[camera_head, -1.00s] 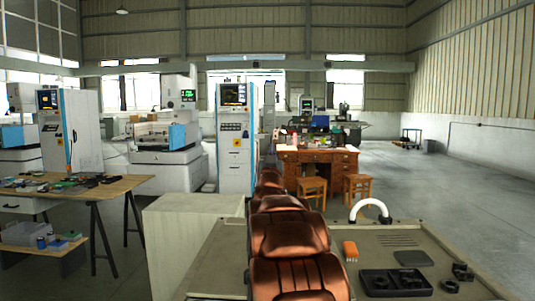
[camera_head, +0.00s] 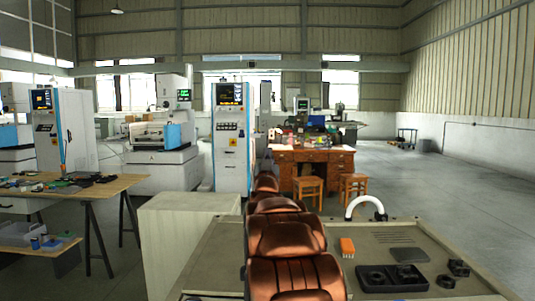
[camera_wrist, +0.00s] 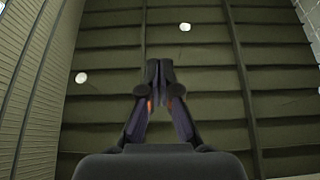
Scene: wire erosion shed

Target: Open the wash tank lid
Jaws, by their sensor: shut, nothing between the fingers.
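My gripper (camera_wrist: 159,78) is shut and empty in the wrist view, its fingertips together and aimed up at the ceiling. It does not show in the head view, where only my copper-brown arm runs forward from the bottom middle. A washing station's worktop (camera_head: 350,225) lies right of my arm, with a white curved spout (camera_head: 365,203) at its far edge. A pale box with a flat, closed top (camera_head: 185,205) stands left of my arm. I cannot tell for sure which surface is the wash tank lid. My gripper touches nothing in view.
On the worktop are an orange brush (camera_head: 347,247), a black parts tray (camera_head: 390,280) and black rings (camera_head: 458,268). A wooden table (camera_head: 120,185) with tools is at left. Machine cabinets (camera_head: 231,165) and a desk (camera_head: 315,157) stand ahead. Right-hand floor is open.

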